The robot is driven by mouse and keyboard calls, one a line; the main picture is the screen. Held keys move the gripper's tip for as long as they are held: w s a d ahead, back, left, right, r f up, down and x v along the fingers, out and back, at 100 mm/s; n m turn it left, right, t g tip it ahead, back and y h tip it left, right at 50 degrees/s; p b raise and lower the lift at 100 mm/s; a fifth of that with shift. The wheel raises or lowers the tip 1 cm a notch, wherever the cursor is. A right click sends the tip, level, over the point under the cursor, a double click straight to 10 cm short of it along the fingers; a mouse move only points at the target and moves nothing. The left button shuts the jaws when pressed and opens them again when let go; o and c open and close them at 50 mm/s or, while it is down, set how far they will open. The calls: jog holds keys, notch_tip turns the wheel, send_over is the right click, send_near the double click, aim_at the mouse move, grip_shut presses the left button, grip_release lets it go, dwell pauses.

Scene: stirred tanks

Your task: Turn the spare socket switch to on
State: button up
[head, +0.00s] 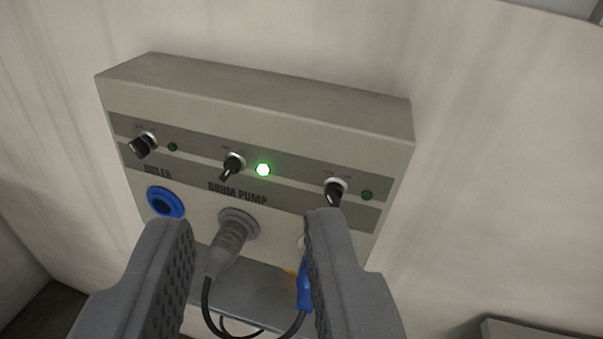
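A grey socket panel (270,97) on the wall carries three black rotary switches. The rightmost switch (335,190) has its handle pointing down, and the dark green lamp (367,195) beside it is unlit. Its label is hidden behind my right finger, so I cannot read whether it says spare. The middle switch (232,165), above the label DRUM PUMP, has a lit green lamp (263,170). The left switch (143,145), above a label that looks like BOILER, has an unlit lamp (172,147). My gripper (248,220) is open and empty in front of the panel's lower part.
A grey plug (228,245) sits in the middle socket, its black cable looping below. The blue left socket (165,202) has no plug. A blue connector (303,288) shows partly behind my right finger. Bare pale wall (490,180) lies right of the panel.

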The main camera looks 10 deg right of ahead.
jog(key=w+f+h+p, duration=0.2)
jog(key=w+f+p, duration=0.2)
jog(key=w+f, duration=0.3)
jog(key=n+t+h+p, duration=0.1)
jog(key=h+p, duration=0.3)
jog(key=p, duration=0.1)
send_near(333, 196)
jog(key=p+x, duration=0.2)
jog(key=x, duration=0.6)
jog(key=shift+w+f+p, duration=0.35)
jog(key=shift+f, duration=0.15)
jog(key=shift+d, duration=0.1)
grip_shut()
